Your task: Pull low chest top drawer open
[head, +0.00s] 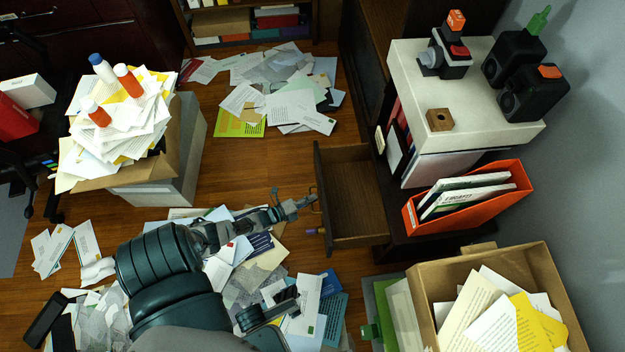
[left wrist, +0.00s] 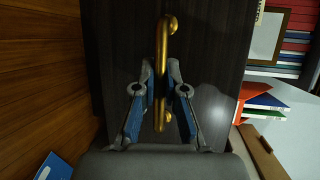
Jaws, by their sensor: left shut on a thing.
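The top drawer (head: 355,190) of the low dark chest (head: 413,218) is pulled out, and its empty brown inside shows in the head view. Its dark front (left wrist: 210,50) fills much of the left wrist view, with an upright brass handle (left wrist: 162,60). My left gripper (head: 308,201) is at the drawer front, shut on the handle; its blue-padded fingers (left wrist: 161,95) lie on both sides of the lower handle. My right gripper (head: 268,309) is low in the head view over scattered papers, away from the drawer, and its jaw state is unclear.
A white top (head: 460,75) carries black devices and a small wooden block (head: 440,119). An orange file holder (head: 470,197) stands beside the drawer. A cardboard box of papers (head: 500,300) is at lower right. Papers litter the floor; bare wood shows left of the drawer.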

